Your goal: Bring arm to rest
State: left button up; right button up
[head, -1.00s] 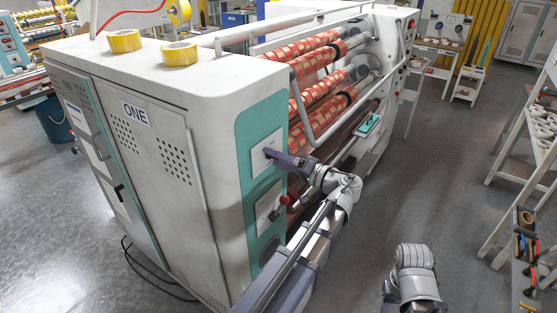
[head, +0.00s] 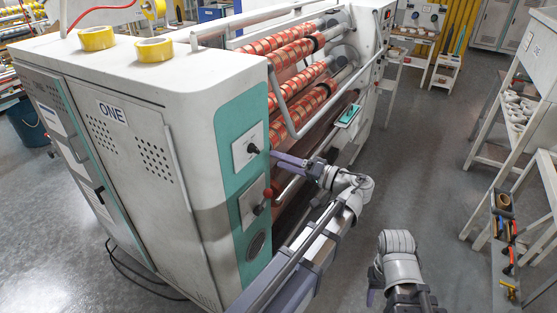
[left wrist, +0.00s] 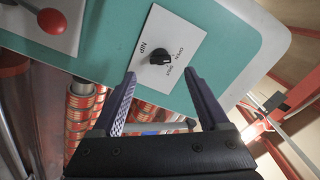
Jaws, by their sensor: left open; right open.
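The white machine labelled ONE (head: 190,90) stands at left in the head view. Its teal side panel carries a white plate with a black NIP knob (head: 253,149). A red-ball lever (head: 266,194) sits on the plate below. My left gripper (head: 274,156) is in front of the knob, a little apart from it. In the left wrist view, its two fingers (left wrist: 160,74) are spread and empty, with the black knob (left wrist: 160,56) beyond the gap between their tips. My right gripper (head: 374,287) shows only in part, low in the head view, away from the machine.
Red patterned rolls (head: 290,90) and metal bars lie just beyond my left gripper. Two yellow tape rolls (head: 154,50) rest on the machine. A white rack (head: 530,110) and a tool tray (head: 503,230) stand at right. The grey floor (head: 430,170) between is clear.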

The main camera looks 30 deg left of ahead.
dwell(0.3)
pick_arm(q)
jog(key=s+d+f+m+h, duration=0.45)
jog(key=d+f+h, duration=0.2)
jog(key=f, duration=0.35)
jog(key=s+d+f+m+h, duration=0.3)
jog(key=s+d+f+h, duration=0.3)
jog(key=d+f, duration=0.3)
jog(key=s+d+f+m+g+h, duration=0.1)
jog(key=s+d+f+h, duration=0.1)
jog(key=s+d+h, duration=0.2)
jog(key=s+d, duration=0.1)
jog(key=d, duration=0.2)
jog(key=shift+d+f+g, duration=0.25)
jog(key=shift+f+g, duration=0.15)
jog(key=shift+m, duration=0.25)
